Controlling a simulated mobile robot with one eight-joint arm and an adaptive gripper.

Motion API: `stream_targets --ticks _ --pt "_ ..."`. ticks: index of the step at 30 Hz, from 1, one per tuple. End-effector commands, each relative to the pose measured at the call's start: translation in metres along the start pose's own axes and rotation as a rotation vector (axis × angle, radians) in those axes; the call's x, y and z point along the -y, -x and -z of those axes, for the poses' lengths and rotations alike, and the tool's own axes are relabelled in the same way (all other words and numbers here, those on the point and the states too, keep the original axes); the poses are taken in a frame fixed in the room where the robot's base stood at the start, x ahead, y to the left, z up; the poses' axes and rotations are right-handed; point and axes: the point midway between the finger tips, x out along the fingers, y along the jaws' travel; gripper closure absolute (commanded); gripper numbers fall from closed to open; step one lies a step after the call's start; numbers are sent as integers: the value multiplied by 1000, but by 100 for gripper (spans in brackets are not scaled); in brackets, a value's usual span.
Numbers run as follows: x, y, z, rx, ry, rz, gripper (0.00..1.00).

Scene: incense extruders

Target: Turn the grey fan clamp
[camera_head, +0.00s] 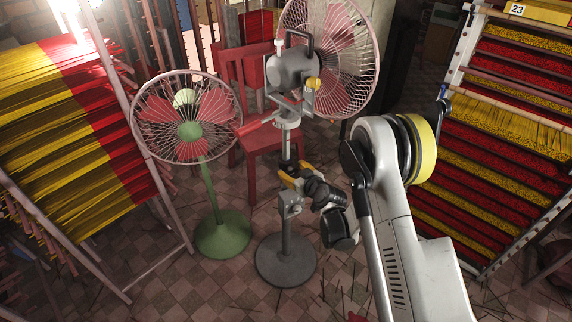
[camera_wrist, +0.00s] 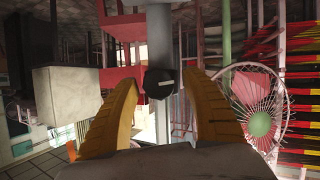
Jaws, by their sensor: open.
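The grey fan (camera_head: 292,70) stands upright on a grey pole and a round base (camera_head: 285,262). Its clamp shows in the wrist view as a dark knob (camera_wrist: 159,83) with a pale line across its face, in front of the grey pole (camera_wrist: 159,35). My gripper (camera_head: 291,176) is at the pole below the fan head. In the wrist view the yellow fingers of my gripper (camera_wrist: 166,86) are open, one on each side of the knob, with visible gaps and no clear contact. In the head view the fingers and wrist partly hide the clamp.
A green fan (camera_head: 190,130) stands close on the left. A red chair (camera_head: 268,140) is behind the pole. Incense racks stand at the left (camera_head: 90,150) and right (camera_head: 510,130). The wrist view looks upside down. Loose sticks lie on the tiled floor.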

Motion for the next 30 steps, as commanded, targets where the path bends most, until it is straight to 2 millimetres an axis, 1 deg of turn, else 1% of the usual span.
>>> stream_targets --ticks 8,9,11,12,13,14,23,30 --pt "0 0 -1 0 0 0 44" --pt "0 0 -1 0 0 0 55" --pt "0 0 -1 0 0 0 73" --pt "0 0 -1 0 0 0 86" --pt "0 0 -1 0 0 0 95" --pt "0 0 -1 0 0 0 97" --pt "-1 0 -1 -1 -25 9 97" --pt "-2 0 -1 -1 -137 55 97"
